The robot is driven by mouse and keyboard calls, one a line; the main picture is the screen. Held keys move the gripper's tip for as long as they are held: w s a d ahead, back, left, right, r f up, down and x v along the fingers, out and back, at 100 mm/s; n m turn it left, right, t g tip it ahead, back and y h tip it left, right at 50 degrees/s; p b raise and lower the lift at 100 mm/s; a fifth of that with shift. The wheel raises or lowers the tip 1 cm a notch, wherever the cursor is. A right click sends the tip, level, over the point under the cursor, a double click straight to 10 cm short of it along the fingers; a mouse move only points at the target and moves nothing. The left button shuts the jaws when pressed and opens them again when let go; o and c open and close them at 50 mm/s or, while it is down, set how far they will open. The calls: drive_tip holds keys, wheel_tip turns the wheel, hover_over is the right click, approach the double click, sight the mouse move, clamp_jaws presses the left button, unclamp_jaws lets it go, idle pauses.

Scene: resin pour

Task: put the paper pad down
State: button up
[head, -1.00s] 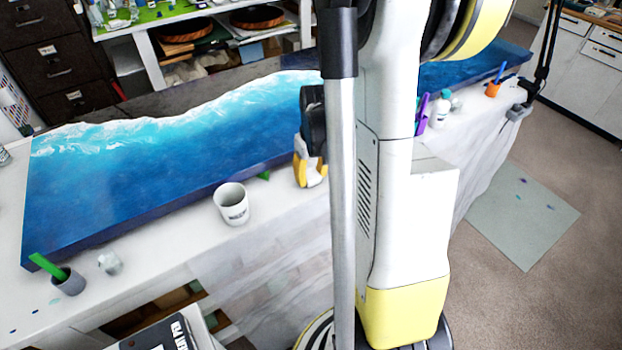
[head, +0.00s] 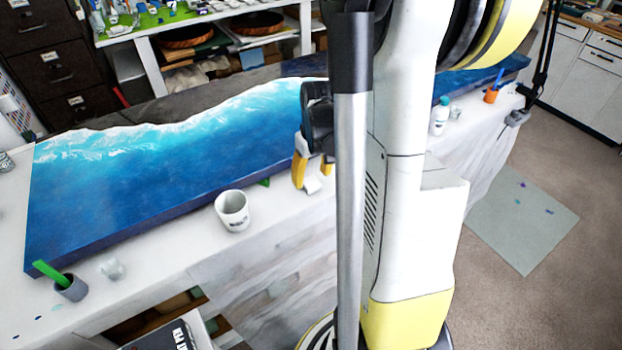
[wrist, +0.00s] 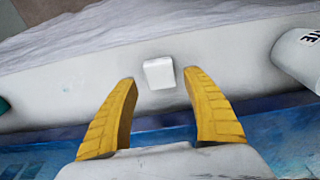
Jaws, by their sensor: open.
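The paper pad (wrist: 158,73) is a small white block lying on the white tabletop in the wrist view. It shows in the head view (head: 312,185) as a small white piece just below the fingers. My gripper (head: 313,174) is over the table's front strip, beside the blue resin slab. Its two yellow fingers are spread apart in the wrist view (wrist: 160,80), with the pad lying between and just past the tips. I see no contact between fingers and pad. My arm hides part of the gripper in the head view.
A white cup (head: 232,211) stands left of the gripper and also at the wrist view's right edge (wrist: 300,55). The blue wave slab (head: 160,175) fills most of the table. A grey pot (head: 71,288) with a green stick stands front left. A white bottle (head: 440,115) stands right.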

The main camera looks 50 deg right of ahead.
sight(314, 186)
wheel_tip(314, 186, up, 9)
drive_tip(key=s+p, duration=0.1)
drive_tip(key=p, duration=0.2)
drive_tip(key=s+a+r+n+t, duration=0.1)
drive_tip(key=s+a+r+t, duration=0.1)
drive_tip(key=a, duration=1)
drive_tip(key=s+a+r+n+t, duration=0.1)
drive_tip(key=s+a+r+t, duration=0.1)
drive_tip(key=a+r, duration=0.5)
drive_tip(key=a+t, duration=0.1)
drive_tip(key=a, duration=0.5)
drive_tip(key=shift+a+n+t, duration=0.2)
drive_tip(key=shift+n+t, duration=0.2)
